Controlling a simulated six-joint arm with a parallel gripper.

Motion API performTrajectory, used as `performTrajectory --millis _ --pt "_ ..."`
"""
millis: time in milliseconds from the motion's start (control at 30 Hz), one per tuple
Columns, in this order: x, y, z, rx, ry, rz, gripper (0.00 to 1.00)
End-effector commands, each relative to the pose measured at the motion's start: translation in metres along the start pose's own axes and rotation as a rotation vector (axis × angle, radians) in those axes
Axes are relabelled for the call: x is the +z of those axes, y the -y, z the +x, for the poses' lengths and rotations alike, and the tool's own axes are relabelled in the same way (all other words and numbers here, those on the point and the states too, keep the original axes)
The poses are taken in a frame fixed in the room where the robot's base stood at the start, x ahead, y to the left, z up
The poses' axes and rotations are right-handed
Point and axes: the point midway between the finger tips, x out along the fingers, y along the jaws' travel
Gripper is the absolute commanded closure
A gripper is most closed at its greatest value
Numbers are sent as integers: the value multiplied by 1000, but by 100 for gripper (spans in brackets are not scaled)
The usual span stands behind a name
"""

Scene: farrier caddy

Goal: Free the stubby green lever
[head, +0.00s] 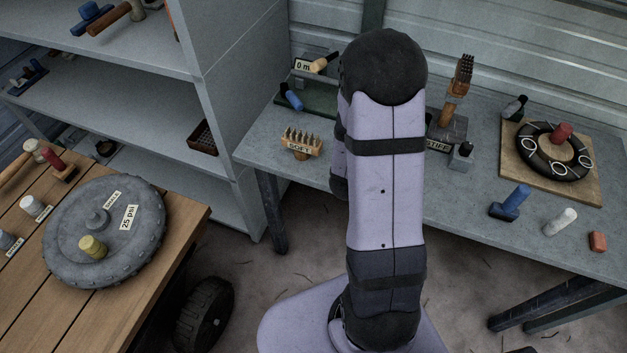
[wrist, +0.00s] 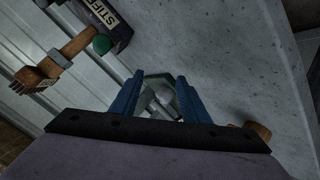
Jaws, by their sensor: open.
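A short dark green rounded knob (wrist: 102,43), which looks like the stubby green lever, shows in the wrist view against the block labelled STIFF (wrist: 122,20). The wooden handle of a brush (wrist: 38,80) comes up close to it. In the head view I cannot make out the knob; the STIFF block (head: 452,128) stands partly behind my arm with the brush (head: 460,78) upright in it. My gripper (wrist: 160,78) has its blue fingers apart, with a greenish-grey thing and a pale rounded end visible between them. I see no contact. My arm hides the gripper in the head view.
A green tray (head: 321,98) and a SOFT brush (head: 302,140) lie left of my arm. On the right are a board (head: 585,185) with a black ring, a blue-handled piece (head: 512,203) and a white piece (head: 560,221). A corrugated wall (head: 520,30) closes the back.

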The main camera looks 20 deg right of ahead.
Motion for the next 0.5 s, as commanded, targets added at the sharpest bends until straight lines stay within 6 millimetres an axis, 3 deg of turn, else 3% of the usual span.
performTrajectory --millis 500 --pt "-15 83 -40 -346 78 78 58"
